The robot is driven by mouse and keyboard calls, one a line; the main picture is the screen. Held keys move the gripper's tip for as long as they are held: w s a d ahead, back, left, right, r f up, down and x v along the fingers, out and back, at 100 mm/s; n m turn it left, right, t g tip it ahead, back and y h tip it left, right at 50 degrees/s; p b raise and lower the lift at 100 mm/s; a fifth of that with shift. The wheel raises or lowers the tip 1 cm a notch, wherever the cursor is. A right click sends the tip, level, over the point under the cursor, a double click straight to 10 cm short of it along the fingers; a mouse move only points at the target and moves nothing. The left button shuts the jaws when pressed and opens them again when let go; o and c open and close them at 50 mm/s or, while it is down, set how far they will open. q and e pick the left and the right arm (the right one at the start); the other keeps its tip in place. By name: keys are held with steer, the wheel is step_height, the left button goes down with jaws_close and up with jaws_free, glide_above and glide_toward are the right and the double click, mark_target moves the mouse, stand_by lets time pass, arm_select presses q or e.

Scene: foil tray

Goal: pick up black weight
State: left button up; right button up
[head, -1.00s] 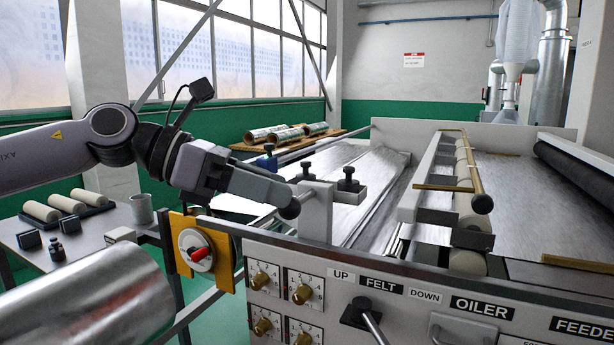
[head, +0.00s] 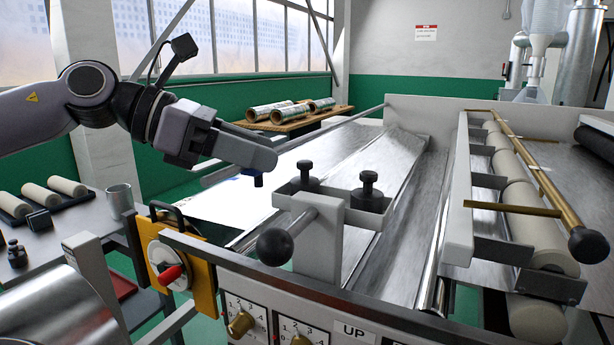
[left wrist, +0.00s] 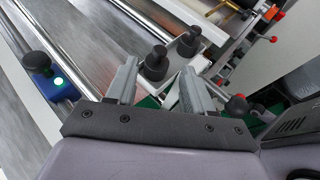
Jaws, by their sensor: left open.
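Two black knobbed weights, a left one (head: 305,172) and a right one (head: 369,188), stand upright in a small grey holder (head: 335,212) on the machine's near side. My left gripper (head: 272,157) is open and empty, just left of and behind the left weight in the head view. In the left wrist view, two black weights, one nearer (left wrist: 156,64) and one farther (left wrist: 188,42), show between and beyond the spread fingers (left wrist: 159,72). I see no contact with them. Another small black weight (head: 17,255) stands on the side table. My right gripper is not in view.
A round black knob (head: 275,247) on a bar sticks out before the holder. A blue piece (head: 257,180) is below my gripper, also in the left wrist view (left wrist: 42,70). Rollers and a brass rod (head: 540,180) lie right. A side table (head: 75,235) holds cream rolls.

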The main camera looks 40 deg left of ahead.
mark_target(305, 162)
arm_select(q)
steer(key=shift+p+x, duration=1.4)
steer(key=shift+x, duration=2.25)
jaws_close()
